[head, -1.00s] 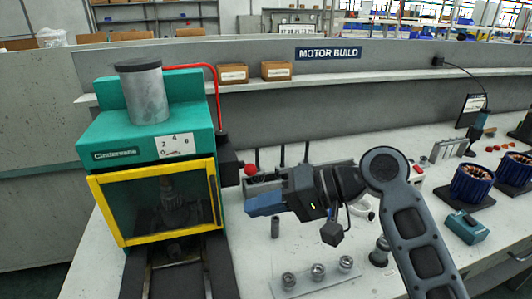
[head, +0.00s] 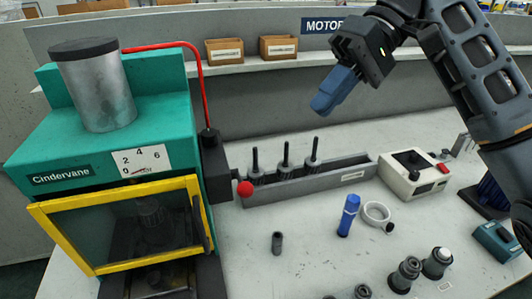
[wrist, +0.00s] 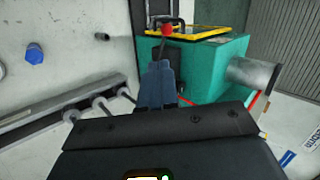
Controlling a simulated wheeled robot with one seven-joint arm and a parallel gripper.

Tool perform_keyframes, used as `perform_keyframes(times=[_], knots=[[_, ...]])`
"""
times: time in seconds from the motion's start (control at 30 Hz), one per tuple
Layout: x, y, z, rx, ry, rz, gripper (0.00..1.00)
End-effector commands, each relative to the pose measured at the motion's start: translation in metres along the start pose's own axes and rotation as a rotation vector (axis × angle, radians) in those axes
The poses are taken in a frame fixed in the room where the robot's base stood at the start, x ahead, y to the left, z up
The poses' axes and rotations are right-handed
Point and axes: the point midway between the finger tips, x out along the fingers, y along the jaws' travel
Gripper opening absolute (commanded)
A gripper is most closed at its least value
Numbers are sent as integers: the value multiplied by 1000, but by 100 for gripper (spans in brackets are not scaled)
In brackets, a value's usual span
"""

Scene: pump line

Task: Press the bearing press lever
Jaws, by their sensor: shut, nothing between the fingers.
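The bearing press (head: 110,150) is a teal machine with a grey cylinder on top and a yellow-framed window, at the left of the head view. Its lever ends in a red ball knob (head: 245,188) at the press's right side. The knob also shows in the wrist view (wrist: 167,30), just beyond my fingertips in the picture. My gripper (head: 322,108) has blue fingers, shut and empty, raised above the bench to the right of and above the knob. In the wrist view my gripper (wrist: 158,68) covers part of the press side, so the lever's arm is mostly hidden.
A grey rack (head: 300,182) with upright black-tipped shafts stands right of the knob. A white box (head: 413,175), a blue cylinder (head: 348,215) and several small metal parts (head: 405,273) lie on the bench. A red hose (head: 190,52) arcs from the press. Cardboard boxes (head: 278,47) sit on the shelf.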

Motion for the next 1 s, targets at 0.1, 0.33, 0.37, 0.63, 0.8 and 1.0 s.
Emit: perform_keyframes(times=[0.1, 0.33, 0.37, 0.63, 0.8, 1.0], knots=[[0, 0, 0, 0, 0, 0, 0], [4, 0, 0, 0, 1, -1, 0], [6, 0, 0, -1, 1, -1, 0], [48, 0, 0, 0, -1, -2, 0], [82, -1, 0, 0, 0, -2, 0], [115, -4, 0, 0, 0, -2, 0]])
